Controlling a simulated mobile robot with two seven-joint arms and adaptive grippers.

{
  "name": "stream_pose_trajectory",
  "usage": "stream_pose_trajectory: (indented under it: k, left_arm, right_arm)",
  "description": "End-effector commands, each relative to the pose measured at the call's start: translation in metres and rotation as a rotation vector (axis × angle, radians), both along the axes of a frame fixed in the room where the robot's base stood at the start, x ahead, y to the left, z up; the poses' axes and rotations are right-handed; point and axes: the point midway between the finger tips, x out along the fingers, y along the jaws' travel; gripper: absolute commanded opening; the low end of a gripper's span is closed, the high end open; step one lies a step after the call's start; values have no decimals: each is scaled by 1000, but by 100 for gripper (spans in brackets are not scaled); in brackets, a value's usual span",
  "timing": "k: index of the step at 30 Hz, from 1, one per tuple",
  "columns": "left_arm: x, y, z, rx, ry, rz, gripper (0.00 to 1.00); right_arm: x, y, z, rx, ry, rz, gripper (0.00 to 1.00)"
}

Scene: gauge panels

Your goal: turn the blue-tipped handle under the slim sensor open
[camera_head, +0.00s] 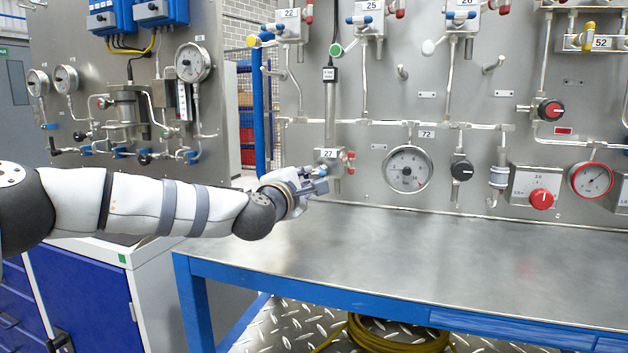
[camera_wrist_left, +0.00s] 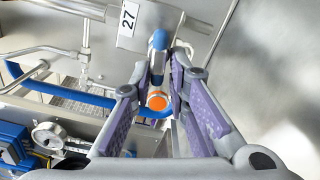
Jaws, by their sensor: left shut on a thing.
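The 27 label (camera_wrist_left: 128,18) also shows tilted in the left wrist view. The blue-tipped handle (camera_wrist_left: 158,42) runs between my left fingers in the wrist view, with an orange round end facing the camera. My left gripper (camera_head: 318,180) is at the lower front of block 27; in the wrist view its fingers (camera_wrist_left: 159,88) are shut on the handle. In the head view the gripper hides most of the handle. My right gripper is not in view.
A round gauge (camera_head: 408,169) is further right. The steel bench (camera_head: 400,240) below is bare. A second panel with gauges (camera_head: 193,62) stands at the left, behind my left arm.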

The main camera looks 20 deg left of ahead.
Motion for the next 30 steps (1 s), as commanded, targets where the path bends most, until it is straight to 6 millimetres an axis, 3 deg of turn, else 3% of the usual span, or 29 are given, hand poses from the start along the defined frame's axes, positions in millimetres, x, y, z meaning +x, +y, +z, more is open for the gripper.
stream_pose_trajectory:
  k: [8, 16, 26, 30]
  left_arm:
    - [0, -1, 2, -20, -2, -1, 0]
    - [0, -3, -3, -270, 7, -2, 0]
    - [-1, -4, 1, -302, 4, -3, 0]
    - [0, -5, -5, -394, 11, -3, 0]
  right_arm:
    - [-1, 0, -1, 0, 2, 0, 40]
    - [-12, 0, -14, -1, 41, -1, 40]
    - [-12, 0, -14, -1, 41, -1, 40]
    - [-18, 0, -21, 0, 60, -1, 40]
